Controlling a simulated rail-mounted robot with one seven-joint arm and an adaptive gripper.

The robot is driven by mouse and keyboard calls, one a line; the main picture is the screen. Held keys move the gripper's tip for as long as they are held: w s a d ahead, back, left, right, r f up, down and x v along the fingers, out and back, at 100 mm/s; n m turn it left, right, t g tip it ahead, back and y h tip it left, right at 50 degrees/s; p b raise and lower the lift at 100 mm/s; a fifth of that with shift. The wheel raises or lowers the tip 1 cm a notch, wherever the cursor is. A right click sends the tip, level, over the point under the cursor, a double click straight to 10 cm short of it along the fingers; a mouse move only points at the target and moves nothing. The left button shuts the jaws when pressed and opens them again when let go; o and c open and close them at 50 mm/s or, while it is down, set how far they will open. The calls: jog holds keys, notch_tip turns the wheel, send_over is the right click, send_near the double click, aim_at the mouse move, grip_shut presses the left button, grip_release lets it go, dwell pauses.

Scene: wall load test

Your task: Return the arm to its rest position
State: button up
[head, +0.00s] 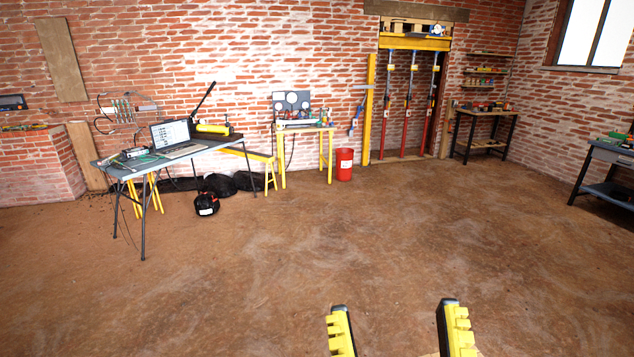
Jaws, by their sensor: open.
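My gripper (396,312) shows at the bottom edge of the head view, right of centre. Its two yellow and black fingers point up and away from me, set well apart. It is open, with only brown floor visible between the fingertips. It touches nothing that I can see. The rest of my arm is out of the frame.
The brown floor (300,270) around my gripper is clear. A folding table (108,170) with a laptop (172,135) stands at left. A red bucket (344,165) stands near the brick wall. Workbenches (487,116) (605,155) stand at right.

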notch_tip(320, 180, up, 39)
jog(key=m+p, duration=0.1)
jog(key=p, duration=3.7)
jog(key=shift+f+m, duration=0.2)
jog(key=shift+m, duration=0.2)
jog(key=shift+f, duration=0.1)
jog(key=shift+c, duration=0.2)
